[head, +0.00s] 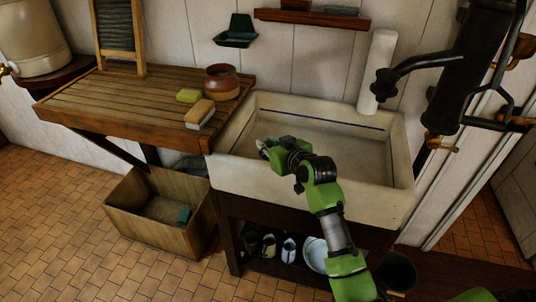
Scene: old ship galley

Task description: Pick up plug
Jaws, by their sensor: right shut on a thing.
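My right gripper (266,148) is over the left end of the white sink (406,165), near its left rim. My green arm reaches up to it from the bottom right. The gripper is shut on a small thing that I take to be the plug. The fingers mostly hide it, and its shape is too small to make out. My left gripper is not in view.
A slatted wooden drainboard (120,105) left of the sink holds a brown pot (222,82), a yellow sponge (188,96) and a brush (200,114). A wooden crate (160,225) stands below. A black pump (470,65) overhangs the sink's right side.

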